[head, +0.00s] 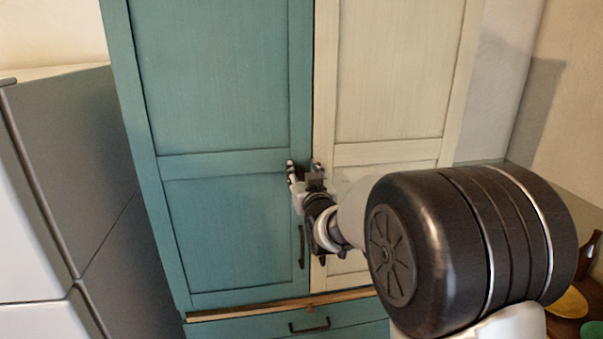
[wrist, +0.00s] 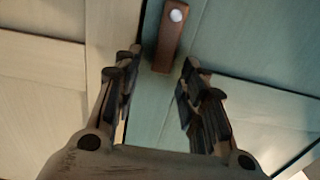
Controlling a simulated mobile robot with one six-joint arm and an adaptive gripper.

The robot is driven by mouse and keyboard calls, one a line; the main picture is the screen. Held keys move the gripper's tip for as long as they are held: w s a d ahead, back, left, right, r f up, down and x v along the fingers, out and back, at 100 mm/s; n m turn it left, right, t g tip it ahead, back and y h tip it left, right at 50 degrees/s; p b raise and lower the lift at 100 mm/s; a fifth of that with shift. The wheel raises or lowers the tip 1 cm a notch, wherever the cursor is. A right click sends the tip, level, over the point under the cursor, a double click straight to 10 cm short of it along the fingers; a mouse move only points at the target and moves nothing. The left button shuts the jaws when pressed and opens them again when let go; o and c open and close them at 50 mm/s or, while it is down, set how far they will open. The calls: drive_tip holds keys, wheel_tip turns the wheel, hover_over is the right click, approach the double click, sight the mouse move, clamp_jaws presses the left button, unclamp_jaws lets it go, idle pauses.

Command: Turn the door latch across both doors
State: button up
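The door latch (wrist: 168,38) is a short brown bar with a bright round pivot, seen at the top middle of the wrist view. It lies on the teal door (wrist: 245,45), roughly along the seam, and does not cross onto the cream door (wrist: 45,90). In the head view the teal door (head: 225,80) is left and the cream door (head: 390,70) right; both look closed. My gripper (head: 303,168) is open in front of the seam. In the wrist view the gripper (wrist: 161,62) has the bar's free end between its fingertips; contact cannot be told.
A dark door handle (head: 301,246) sits low on the teal door, below my gripper. A drawer with a handle (head: 309,326) is underneath. A counter with a yellow dish (head: 568,303) is at the right.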

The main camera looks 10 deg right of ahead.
drive_tip(key=shift+w, duration=0.1)
drive_tip(key=shift+c, duration=0.3)
clamp_jaws()
